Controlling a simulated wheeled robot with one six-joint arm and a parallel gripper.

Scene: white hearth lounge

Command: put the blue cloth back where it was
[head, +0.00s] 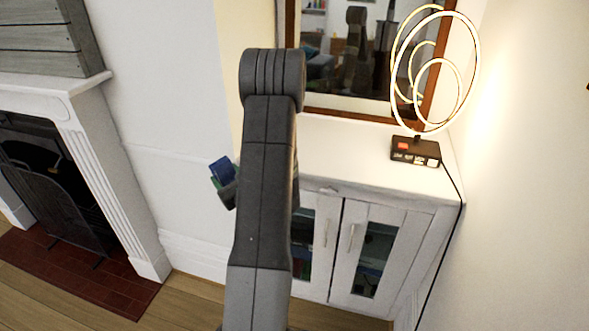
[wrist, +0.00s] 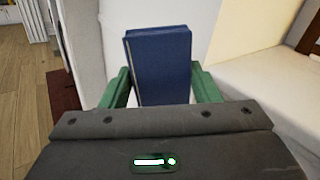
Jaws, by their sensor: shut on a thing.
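A blue, flat, stiff-looking rectangular thing (wrist: 160,65) stands upright between the green fingers of my gripper (wrist: 162,86). It looks more like a blue book than a loose cloth, with a pale line down its left edge; no other blue cloth can be made out. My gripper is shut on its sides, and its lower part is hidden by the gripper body. In the head view the blue thing (head: 220,169) shows tilted, left of my arm, in front of the white wall. My gripper (head: 224,184) there is partly hidden behind my arm.
A white cabinet (head: 385,215) with glass doors stands right of my arm. Its top is mostly bare, with a lit ring lamp (head: 415,152) at the right and a mirror (head: 345,50) behind. A fireplace (head: 110,180) with a red tiled hearth (head: 75,275) is at left.

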